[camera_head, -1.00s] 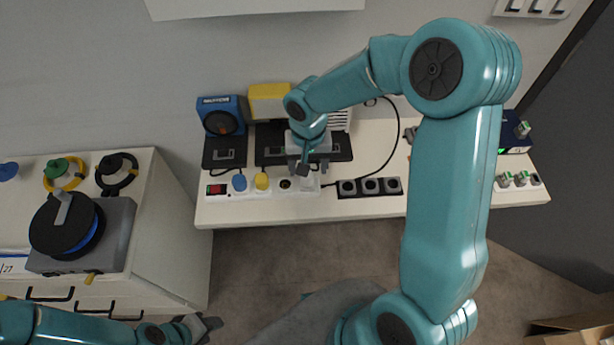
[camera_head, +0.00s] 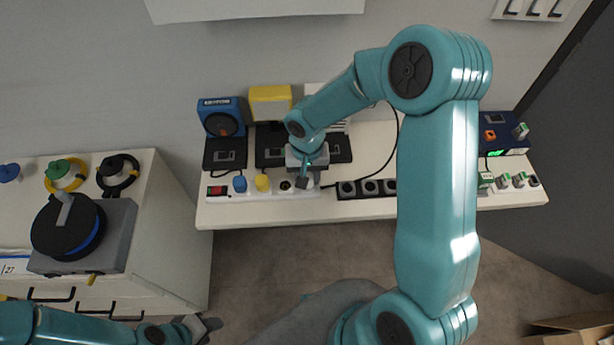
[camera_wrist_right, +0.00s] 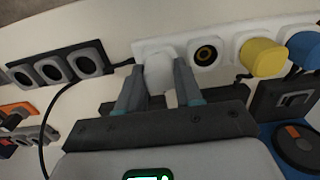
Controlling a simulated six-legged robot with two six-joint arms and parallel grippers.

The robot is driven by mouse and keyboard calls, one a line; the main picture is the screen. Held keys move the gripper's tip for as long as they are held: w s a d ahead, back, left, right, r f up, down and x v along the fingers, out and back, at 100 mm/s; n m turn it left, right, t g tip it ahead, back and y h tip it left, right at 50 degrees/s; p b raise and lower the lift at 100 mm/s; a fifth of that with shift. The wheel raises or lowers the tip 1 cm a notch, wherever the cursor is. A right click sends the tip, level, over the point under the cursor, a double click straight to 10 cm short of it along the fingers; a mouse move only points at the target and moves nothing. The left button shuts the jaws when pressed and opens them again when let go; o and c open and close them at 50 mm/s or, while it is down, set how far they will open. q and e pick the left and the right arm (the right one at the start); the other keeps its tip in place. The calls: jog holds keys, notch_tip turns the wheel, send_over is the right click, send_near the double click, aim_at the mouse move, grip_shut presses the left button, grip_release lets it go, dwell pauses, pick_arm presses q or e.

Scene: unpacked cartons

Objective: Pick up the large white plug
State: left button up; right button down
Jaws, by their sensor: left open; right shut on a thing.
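The large white plug (camera_wrist_right: 159,73) sits at the end of the white power strip (camera_wrist_right: 180,42) in the right wrist view. The two fingers of my right gripper (camera_wrist_right: 160,82) are on either side of it, shut on it. In the head view my right gripper (camera_head: 304,180) is over the right end of the strip (camera_head: 225,196) and mostly hides the plug. My left gripper (camera_head: 209,326) is open and empty, low in the head view, away from the bench.
A yellow plug (camera_head: 262,183) and a blue plug (camera_head: 239,183) stand in the same strip, with an empty round socket (camera_wrist_right: 206,53) beside the white plug. A black socket strip (camera_head: 369,188) lies to the right. A black cable (camera_head: 393,145) curves behind it.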

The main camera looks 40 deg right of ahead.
notch_tip(320, 180, up, 20)
dwell(0.3)
